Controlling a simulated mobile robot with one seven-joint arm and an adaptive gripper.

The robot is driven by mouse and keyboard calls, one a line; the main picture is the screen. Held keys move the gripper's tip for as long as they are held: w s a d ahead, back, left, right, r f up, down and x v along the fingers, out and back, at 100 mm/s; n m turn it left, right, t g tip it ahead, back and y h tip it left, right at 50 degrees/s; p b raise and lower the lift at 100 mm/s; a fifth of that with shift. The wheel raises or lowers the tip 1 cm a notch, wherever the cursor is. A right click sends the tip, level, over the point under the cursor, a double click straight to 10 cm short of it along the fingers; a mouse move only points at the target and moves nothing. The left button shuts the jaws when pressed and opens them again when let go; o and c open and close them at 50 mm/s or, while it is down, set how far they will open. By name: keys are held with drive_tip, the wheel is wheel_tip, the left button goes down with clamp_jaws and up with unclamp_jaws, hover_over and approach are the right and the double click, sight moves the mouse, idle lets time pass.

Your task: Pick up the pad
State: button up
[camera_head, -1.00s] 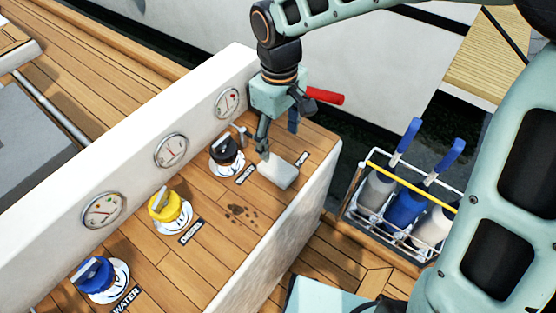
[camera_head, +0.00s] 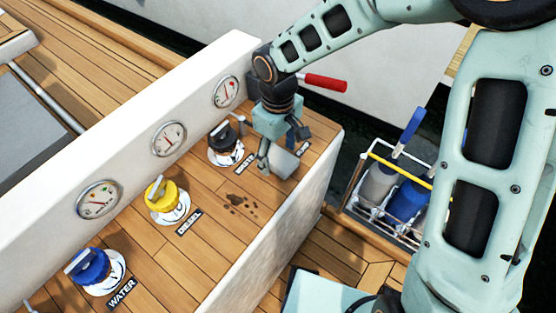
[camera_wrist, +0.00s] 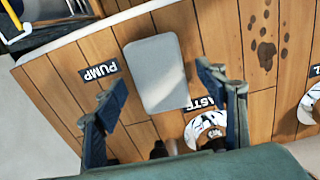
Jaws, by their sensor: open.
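The pad (camera_head: 284,161) is a pale grey rounded block lying on the wooden top near its right edge. In the wrist view the pad (camera_wrist: 157,74) lies flat between the PUMP and WASTE labels. My gripper (camera_head: 278,165) is just above it, pointing down. In the wrist view my gripper (camera_wrist: 165,92) is open, with one finger on each side of the pad and the pad's near end between them. I cannot tell whether the fingers touch it. In the head view the gripper partly hides the pad.
A black cap (camera_head: 224,142), a yellow cap (camera_head: 166,197) and a blue cap (camera_head: 90,267) stand along the top, below round gauges (camera_head: 169,138) on a white wall. A red handle (camera_head: 326,83) is behind my gripper. Brown spots (camera_head: 241,202) mark the wood. A bottle rack (camera_head: 362,208) stands at right.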

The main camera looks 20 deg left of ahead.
drive_tip(key=shift+c, duration=0.3)
drive_tip(key=c, duration=1.1)
drive_tip(key=shift+r, duration=0.15)
drive_tip(key=shift+r+p, duration=0.85)
drive_tip(key=shift+s+d+r+p, duration=1.2)
drive_tip(key=shift+s+r+p, duration=0.7)
drive_tip(key=shift+s, duration=0.1)
drive_tip(key=shift+s+d+r+p, duration=1.2)
drive_tip(key=shift+s+r+p, duration=0.65)
drive_tip(key=shift+s+p, duration=0.1)
drive_tip(key=shift+s+d+r+p, duration=1.2)
drive_tip(key=shift+s+r+p, duration=0.65)
drive_tip(key=shift+s, duration=0.15)
